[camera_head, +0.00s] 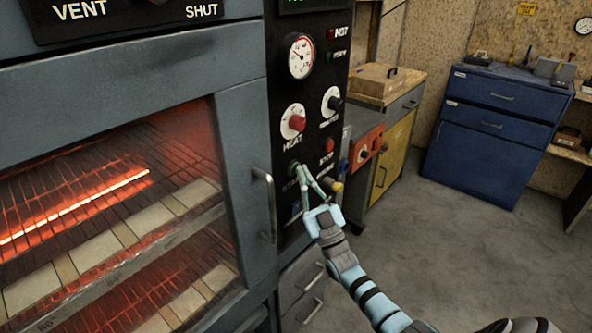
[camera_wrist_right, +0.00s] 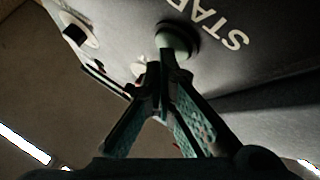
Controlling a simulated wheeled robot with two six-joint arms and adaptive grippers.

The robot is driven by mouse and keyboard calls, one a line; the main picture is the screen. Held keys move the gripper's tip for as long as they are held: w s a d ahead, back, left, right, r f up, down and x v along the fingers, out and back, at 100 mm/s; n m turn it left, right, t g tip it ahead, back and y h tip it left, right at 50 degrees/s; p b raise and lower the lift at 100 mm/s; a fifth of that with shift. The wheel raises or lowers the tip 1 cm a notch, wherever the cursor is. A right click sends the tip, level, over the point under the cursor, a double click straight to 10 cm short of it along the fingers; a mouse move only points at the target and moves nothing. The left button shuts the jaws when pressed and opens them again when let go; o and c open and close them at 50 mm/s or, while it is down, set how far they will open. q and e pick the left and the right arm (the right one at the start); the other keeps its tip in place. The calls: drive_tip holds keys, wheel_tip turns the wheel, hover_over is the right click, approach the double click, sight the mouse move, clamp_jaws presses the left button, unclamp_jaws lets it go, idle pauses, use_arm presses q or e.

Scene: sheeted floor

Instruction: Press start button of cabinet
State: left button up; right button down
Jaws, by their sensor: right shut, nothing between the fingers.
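The cabinet is a large grey oven-like unit with a black control panel (camera_head: 296,80) on its right side. The green start button (camera_head: 292,168) is low on this panel, below the HEAT dial. It also shows in the right wrist view as a round green knob (camera_wrist_right: 178,42) beside the letters "STA". My right gripper (camera_head: 301,169) is shut and empty, its fingertips at the button. In the right wrist view its fingertips (camera_wrist_right: 164,58) overlap the button's lower edge; I cannot tell whether they press it. My left gripper is not in view.
The panel also bears a red stop button (camera_head: 327,145), a HEAT dial (camera_head: 293,121), a second dial (camera_head: 331,101) and a gauge (camera_head: 300,56). A door handle (camera_head: 265,203) sticks out left of my gripper. A blue drawer cabinet (camera_head: 490,165) stands at the back right. The floor between is clear.

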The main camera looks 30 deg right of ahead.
drive_tip(key=shift+s+d+p, duration=0.2)
drive_tip(key=shift+s+p, duration=0.2)
drive_tip(key=shift+s, duration=0.25)
drive_tip(key=s+p, duration=0.1)
drive_tip(key=s, duration=0.1)
drive_tip(key=s+d+p, duration=0.1)
drive_tip(key=s+p, duration=0.1)
drive_tip(key=shift+s+d, duration=0.2)
drive_tip(key=shift+s, duration=0.2)
idle(0.5)
